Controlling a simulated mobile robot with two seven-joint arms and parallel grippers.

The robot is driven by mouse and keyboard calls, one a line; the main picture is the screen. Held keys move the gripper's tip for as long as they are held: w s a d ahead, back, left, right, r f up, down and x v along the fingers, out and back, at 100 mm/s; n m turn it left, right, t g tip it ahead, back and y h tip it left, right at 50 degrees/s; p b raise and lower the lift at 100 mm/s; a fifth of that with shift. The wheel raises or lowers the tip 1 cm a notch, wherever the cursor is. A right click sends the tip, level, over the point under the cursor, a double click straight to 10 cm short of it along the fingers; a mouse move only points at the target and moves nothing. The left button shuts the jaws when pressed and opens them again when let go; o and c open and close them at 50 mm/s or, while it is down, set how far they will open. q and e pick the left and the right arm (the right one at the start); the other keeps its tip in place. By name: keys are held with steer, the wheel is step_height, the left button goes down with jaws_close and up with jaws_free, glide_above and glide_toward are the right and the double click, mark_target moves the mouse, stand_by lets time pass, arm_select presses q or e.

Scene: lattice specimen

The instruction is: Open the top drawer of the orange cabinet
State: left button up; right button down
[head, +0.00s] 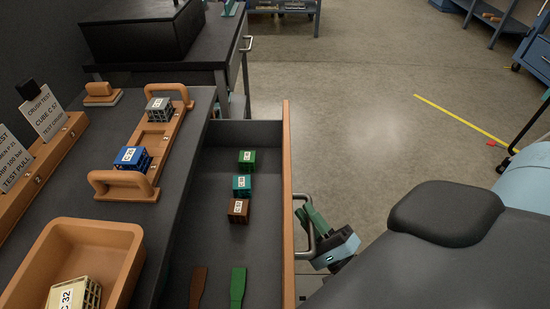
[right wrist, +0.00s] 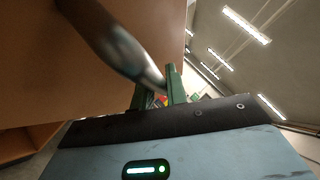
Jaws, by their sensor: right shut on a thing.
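The top drawer (head: 262,165) of the orange cabinet stands pulled out, with its orange front panel (head: 287,200) well clear of the dark cabinet top (head: 190,160). A grey metal bar handle (head: 309,238) is on the outer face of the front. My right gripper (head: 312,222) is at this handle, its green fingers shut on it. In the right wrist view the handle (right wrist: 118,48) runs between the green fingers (right wrist: 157,88), close to the orange front. My left gripper is not in view.
The drawer holds green (head: 247,160), teal (head: 242,185) and brown (head: 238,210) lattice cubes and two flat strips. On the cabinet top are an orange carrier (head: 155,135) with cubes, an orange bin (head: 120,237) and label cards (head: 44,112). Open floor (head: 350,120) lies beyond the drawer.

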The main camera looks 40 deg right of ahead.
steer(key=shift+s+d, duration=0.95)
steer(key=shift+d, duration=0.25)
steer(key=shift+s+d, duration=0.9)
steer(key=shift+d, duration=0.25)
steer(key=c, duration=1.7)
jaws_free()
steer(key=b+v, duration=0.1)
steer(key=v, duration=0.6)
steer(key=shift+s+f, duration=0.2)
steer(key=shift+s, duration=0.2)
steer(key=shift+s, duration=0.1)
